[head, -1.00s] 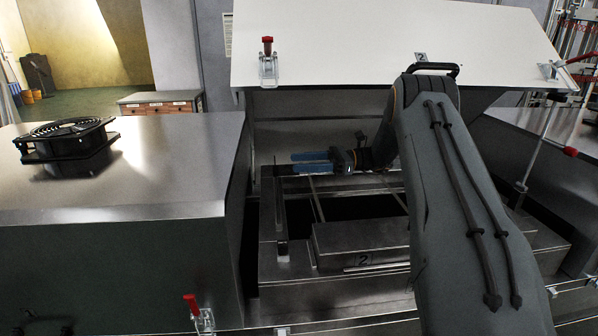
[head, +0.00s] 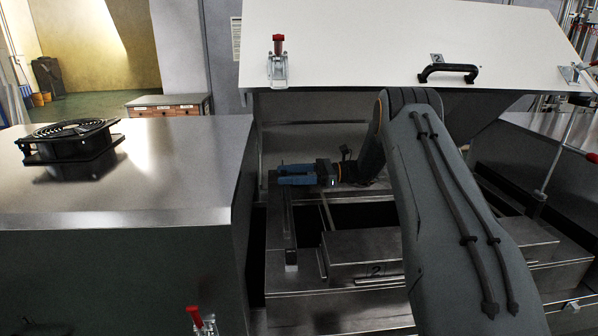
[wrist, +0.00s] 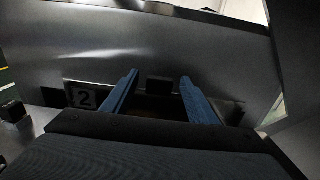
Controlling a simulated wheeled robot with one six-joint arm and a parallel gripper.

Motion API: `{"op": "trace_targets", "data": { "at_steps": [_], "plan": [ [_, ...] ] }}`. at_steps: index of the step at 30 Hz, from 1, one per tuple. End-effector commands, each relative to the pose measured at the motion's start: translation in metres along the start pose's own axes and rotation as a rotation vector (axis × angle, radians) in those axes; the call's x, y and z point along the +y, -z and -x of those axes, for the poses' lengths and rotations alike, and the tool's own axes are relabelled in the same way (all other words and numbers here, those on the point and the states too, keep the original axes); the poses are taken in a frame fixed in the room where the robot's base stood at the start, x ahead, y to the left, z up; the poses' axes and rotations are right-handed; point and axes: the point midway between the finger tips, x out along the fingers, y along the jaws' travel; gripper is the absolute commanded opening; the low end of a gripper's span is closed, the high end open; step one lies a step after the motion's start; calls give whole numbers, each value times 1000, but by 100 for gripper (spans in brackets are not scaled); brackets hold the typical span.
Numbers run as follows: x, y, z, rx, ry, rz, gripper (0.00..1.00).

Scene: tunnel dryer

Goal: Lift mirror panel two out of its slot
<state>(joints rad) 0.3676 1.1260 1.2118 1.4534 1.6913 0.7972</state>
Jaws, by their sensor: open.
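My gripper (head: 276,174) points left inside the opened dryer bay, below the raised lid. Its two blue fingers are apart, and they also show in the wrist view (wrist: 158,77). A small dark block (wrist: 159,86) appears between the fingertips there, in front of a shiny metal wall; I cannot tell whether they touch it. A dark upright bar (head: 290,232) stands just below the fingertips in the head view.
A white lid (head: 370,45) with a black handle (head: 448,72) is raised over the bay. A metal block marked 2 (head: 365,257) lies below my gripper. A metal housing (head: 190,180) with a black fan (head: 68,145) borders the left.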

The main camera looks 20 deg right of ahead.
Motion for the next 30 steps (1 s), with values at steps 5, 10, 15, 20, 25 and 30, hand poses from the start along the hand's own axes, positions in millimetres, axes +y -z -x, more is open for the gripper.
{"op": "trace_targets", "data": {
  "at_steps": [5, 10, 15, 20, 25, 30],
  "plan": [
    [0, 0, -12, -1, -2, 0, 53],
    [0, 0, -14, 0, -3, 0, 53],
    [0, 0, -14, 0, -3, 0, 43],
    [0, 0, -14, 0, -3, 0, 16],
    [0, 0, -14, 0, -3, 1, 19],
    [0, 0, -14, 0, -3, 1, 15]
  ]
}}
